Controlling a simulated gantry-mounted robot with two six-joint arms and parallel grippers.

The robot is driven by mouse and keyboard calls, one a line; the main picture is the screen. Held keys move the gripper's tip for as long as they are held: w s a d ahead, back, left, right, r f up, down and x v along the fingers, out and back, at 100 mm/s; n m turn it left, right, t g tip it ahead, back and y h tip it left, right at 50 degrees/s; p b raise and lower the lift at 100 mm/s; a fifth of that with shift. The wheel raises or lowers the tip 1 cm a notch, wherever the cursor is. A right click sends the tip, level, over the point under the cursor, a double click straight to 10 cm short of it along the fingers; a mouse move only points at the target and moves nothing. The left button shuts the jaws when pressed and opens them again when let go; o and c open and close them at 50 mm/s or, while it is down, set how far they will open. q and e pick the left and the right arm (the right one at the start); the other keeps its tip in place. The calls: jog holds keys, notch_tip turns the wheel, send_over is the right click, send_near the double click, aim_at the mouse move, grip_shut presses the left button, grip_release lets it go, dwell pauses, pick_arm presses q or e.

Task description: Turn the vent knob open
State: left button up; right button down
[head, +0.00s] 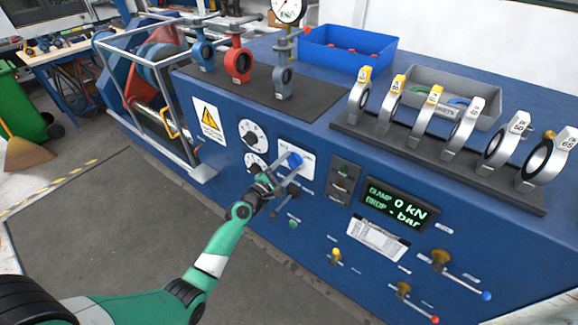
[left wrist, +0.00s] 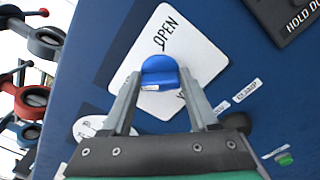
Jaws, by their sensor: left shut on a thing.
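The vent knob is a blue knob (head: 294,160) on a white label plate on the front of the blue machine. In the left wrist view the blue knob (left wrist: 160,70) sits between the two fingers of my left gripper (left wrist: 160,84). In the head view my left gripper (head: 290,164) reaches the panel from below and is shut on the knob. The plate (left wrist: 196,52) reads OPEN above the knob; a second word below is mostly hidden by a finger. My right gripper is in neither view.
Two dials (head: 252,134) are left of the knob, and a dark button box (head: 344,180) is to its right. A green button (head: 293,223) and a lit display (head: 398,206) are lower down. Levers (head: 440,260) stick out at the lower right. Valves stand on top.

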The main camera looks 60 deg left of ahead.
pick_arm(q)
jog(key=m, duration=0.2)
jog(key=m+b, duration=0.1)
jog(key=m, duration=0.2)
jog(key=shift+f+m+b, duration=0.2)
jog(key=shift+m+b, duration=0.1)
jog(key=m+b, duration=0.1)
jog(key=m, duration=0.3)
jog(key=shift+f+m+b, duration=0.1)
jog(key=shift+m+b, duration=0.2)
jog(key=shift+b, duration=0.05)
jog(key=m+b, duration=0.2)
jog(key=m, duration=0.3)
jog(key=shift+f+b, duration=0.1)
jog(key=shift+b, duration=0.2)
jog(key=m+b, duration=0.2)
jog(key=m, duration=0.3)
jog(key=o, duration=1.4)
jog(key=shift+s, duration=0.1)
